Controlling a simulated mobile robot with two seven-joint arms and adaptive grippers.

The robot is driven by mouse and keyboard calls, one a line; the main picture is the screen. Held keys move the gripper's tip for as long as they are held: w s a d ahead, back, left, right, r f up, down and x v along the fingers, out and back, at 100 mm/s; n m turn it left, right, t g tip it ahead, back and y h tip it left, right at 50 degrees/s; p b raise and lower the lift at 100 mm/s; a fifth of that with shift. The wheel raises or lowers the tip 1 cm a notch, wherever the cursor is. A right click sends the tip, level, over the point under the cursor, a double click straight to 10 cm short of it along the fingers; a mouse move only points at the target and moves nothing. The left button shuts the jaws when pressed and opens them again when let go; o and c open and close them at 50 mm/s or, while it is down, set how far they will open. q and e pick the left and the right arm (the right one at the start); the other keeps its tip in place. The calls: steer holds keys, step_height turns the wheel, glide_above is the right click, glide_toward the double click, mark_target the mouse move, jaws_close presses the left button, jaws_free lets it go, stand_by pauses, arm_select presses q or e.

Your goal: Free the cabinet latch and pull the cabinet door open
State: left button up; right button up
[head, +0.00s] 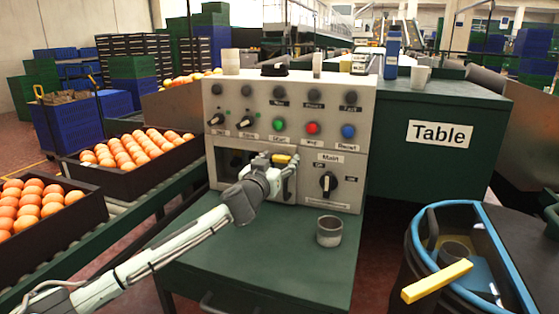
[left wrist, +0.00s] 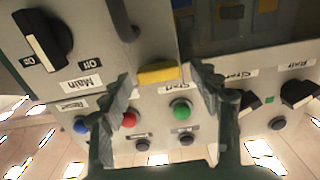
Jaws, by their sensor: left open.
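The grey control cabinet (head: 290,105) stands on the green table, with a dark window (head: 232,163) at its lower left. A small yellow latch (head: 281,159) sits on its front, below the row of coloured buttons. In the left wrist view the yellow latch (left wrist: 158,73) lies just beyond and between my fingertips. My left gripper (left wrist: 161,82) is open with a finger on either side; contact cannot be told. In the head view my left gripper (head: 284,164) partly hides the lower front. A dark handle (left wrist: 122,20) shows near the latch. My right gripper is not in view.
A rotary main switch (head: 328,183) is right of the latch. A grey cup (head: 329,231) stands on the table in front. Crates of oranges (head: 125,152) line the left. A blue-rimmed bin (head: 416,236) with a yellow bar (head: 437,282) is at right.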

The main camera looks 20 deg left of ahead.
arm_select(q)
steer(key=shift+w, duration=0.1)
jaws_close()
stand_by(0.4)
steer(key=m+p, duration=0.2)
steer(key=m, duration=0.1)
steer(key=shift+d, duration=0.1)
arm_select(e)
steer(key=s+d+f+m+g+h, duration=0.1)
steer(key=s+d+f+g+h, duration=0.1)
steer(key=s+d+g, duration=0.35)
arm_select(q)
steer(key=shift+m+p, duration=0.55)
steer(key=shift+m, duration=0.55)
steer(key=shift+f+m+p, duration=0.1)
steer(key=shift+m+p, duration=0.3)
steer(key=shift+m, duration=0.5)
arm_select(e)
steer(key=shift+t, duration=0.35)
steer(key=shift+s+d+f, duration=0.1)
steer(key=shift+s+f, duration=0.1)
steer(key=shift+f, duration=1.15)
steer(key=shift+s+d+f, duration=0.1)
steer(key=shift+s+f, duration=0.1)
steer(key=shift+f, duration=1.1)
